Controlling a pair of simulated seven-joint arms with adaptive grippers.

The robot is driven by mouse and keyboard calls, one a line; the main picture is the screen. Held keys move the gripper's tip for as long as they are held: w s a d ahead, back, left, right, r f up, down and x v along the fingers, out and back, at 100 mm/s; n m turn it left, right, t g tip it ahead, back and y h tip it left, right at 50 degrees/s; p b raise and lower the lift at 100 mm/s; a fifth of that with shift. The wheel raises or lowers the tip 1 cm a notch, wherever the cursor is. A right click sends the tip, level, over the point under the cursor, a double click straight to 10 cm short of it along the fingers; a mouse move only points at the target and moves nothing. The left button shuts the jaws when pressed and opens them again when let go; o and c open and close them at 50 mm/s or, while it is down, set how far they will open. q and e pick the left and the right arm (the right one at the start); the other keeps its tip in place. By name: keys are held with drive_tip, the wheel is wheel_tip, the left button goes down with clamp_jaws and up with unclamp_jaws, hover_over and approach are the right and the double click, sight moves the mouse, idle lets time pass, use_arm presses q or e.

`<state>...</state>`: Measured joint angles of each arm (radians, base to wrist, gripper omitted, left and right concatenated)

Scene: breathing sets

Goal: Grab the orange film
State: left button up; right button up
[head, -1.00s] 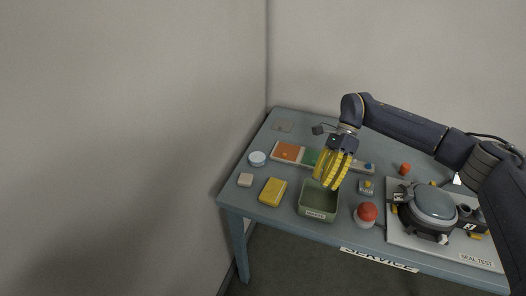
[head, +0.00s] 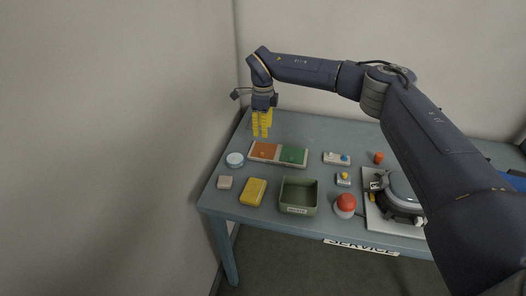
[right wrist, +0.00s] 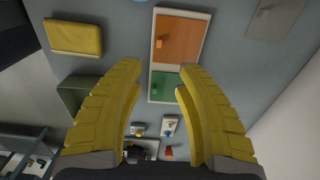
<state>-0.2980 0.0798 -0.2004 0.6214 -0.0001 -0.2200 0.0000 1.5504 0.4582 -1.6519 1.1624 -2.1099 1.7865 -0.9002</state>
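The orange film (head: 265,149) is a flat square with a small tab, lying in the left part of a pale tray (head: 249,157) beside a green film (head: 292,155). My right gripper (head: 262,134) has yellow fingers pointing down, and in the head view it appears just behind the orange film. The right wrist view shows its two fingers (right wrist: 160,78) spread apart and empty, with the orange film (right wrist: 180,42) beyond the tips and the green film (right wrist: 165,84) between them. The gripper does not touch the films as far as I can see. My left gripper is not in view.
A red button (head: 346,202) and a dark round device (head: 398,196) are at right. The table's back middle is clear.

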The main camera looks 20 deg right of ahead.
sight(262, 153)
drive_tip(key=shift+a+f, duration=0.15)
drive_tip(key=shift+f, duration=5.75)
clamp_jaws()
